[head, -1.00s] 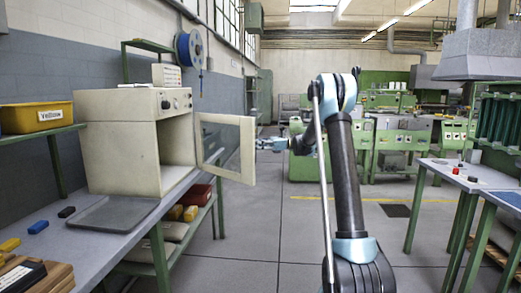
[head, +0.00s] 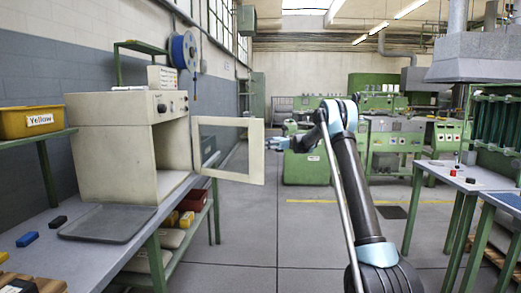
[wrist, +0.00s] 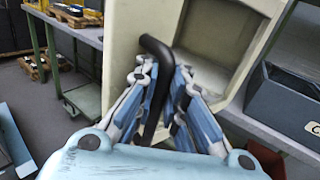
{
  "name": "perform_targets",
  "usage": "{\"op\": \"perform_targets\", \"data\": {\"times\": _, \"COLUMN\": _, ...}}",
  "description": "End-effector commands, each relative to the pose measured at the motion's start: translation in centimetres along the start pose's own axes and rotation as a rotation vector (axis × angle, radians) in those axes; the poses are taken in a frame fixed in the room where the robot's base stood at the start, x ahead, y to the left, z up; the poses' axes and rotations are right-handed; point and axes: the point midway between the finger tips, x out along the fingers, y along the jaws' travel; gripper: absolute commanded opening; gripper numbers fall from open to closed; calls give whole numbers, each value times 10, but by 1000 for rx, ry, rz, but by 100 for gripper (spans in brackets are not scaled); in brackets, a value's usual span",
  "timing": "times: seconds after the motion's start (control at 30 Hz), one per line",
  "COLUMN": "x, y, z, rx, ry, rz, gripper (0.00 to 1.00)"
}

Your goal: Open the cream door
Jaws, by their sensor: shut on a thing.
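The cream door (head: 257,151) is a frame with a window, hinged at the right side of the opening of the cream oven box (head: 112,160). It stands well open, swung out to the right, and the oven's inside shows. My gripper (head: 272,144) is at the door's free right edge in the head view. In the wrist view, a black bar handle (wrist: 157,50) on the cream door (wrist: 121,35) runs between the fingers of my gripper (wrist: 163,80), which are shut on it. The handle is too small to make out in the head view.
A grey tray (head: 105,223) lies on the bench (head: 75,265) before the oven. A yellow bin (head: 28,122) stands on a shelf at the left. Green-legged tables (head: 470,178) stand at the right. The floor between is clear.

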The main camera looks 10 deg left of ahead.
Motion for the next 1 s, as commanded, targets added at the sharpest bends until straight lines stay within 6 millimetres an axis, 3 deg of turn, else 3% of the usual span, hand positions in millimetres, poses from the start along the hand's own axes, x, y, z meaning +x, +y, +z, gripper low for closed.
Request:
{"op": "perform_targets", "data": {"times": 0.33, "x": 4, "y": -1, "z": 3, "rx": 1, "ry": -4, "rz": 2, "gripper": 0}}
{"op": "perform_targets", "data": {"times": 0.37, "x": 4, "y": -1, "z": 4, "rx": 1, "ry": -4, "rz": 2, "gripper": 17}}
{"op": "perform_targets", "data": {"times": 0.43, "x": 4, "y": -1, "z": 4, "rx": 0, "ry": -4, "rz": 3, "gripper": 31}}
{"op": "perform_targets", "data": {"times": 0.8, "x": 3, "y": 0, "z": 5, "rx": -1, "ry": -4, "rz": 4, "gripper": 31}}
{"op": "perform_targets", "data": {"times": 1.0, "x": 3, "y": 0, "z": 29, "rx": 0, "ry": -5, "rz": 4, "gripper": 31}}
